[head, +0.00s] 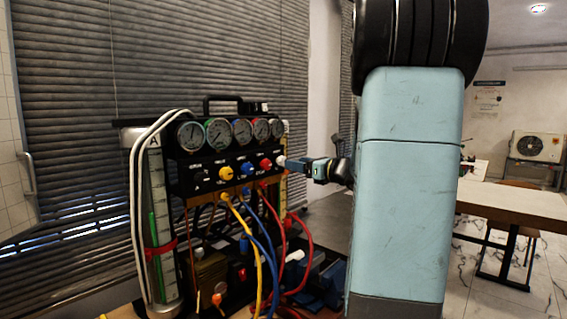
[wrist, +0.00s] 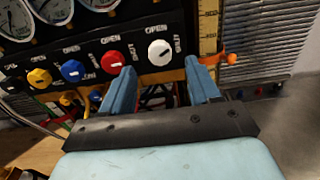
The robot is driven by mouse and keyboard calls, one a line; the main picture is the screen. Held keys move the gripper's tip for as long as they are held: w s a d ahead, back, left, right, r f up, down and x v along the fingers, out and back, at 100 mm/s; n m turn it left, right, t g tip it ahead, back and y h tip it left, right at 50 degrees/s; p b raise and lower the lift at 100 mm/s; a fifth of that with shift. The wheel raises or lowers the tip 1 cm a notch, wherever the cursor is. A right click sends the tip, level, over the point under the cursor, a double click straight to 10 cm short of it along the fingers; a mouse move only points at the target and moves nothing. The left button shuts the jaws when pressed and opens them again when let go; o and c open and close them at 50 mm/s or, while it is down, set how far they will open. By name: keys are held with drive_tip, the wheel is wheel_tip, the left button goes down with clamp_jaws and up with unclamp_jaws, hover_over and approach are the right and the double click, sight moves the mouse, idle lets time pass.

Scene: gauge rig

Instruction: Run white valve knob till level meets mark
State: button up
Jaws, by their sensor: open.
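The white valve knob (wrist: 160,52) is at the right end of the knob row on the black panel (wrist: 112,42); it also shows in the head view (head: 281,160). My gripper (wrist: 160,68) is open, with one blue finger on each side just below the knob in the wrist view. I cannot tell whether a finger touches it. In the head view my gripper (head: 292,165) points left at the knob. A sight tube (head: 158,195) marked A stands at the rig's left, with a red band (head: 160,248) around it. A bright green strip (head: 152,228) reaches above the band.
Yellow (wrist: 39,78), blue (wrist: 73,71) and red (wrist: 112,62) knobs sit left of the white one. A yellow scale (wrist: 208,28) with an orange pointer (wrist: 232,59) stands to its right. Gauges (head: 217,131) are above; coloured hoses (head: 264,240) hang below.

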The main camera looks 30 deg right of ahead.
sight(283, 161)
drive_tip(key=x, duration=0.7)
drive_tip(key=c, duration=1)
drive_tip(key=shift+c, duration=0.2)
drive_tip(key=shift+d+m, duration=0.1)
drive_tip(key=shift+m, duration=2.6)
drive_tip(key=o, duration=1)
drive_tip(key=shift+o, duration=0.2)
drive_tip(key=shift+s, duration=0.15)
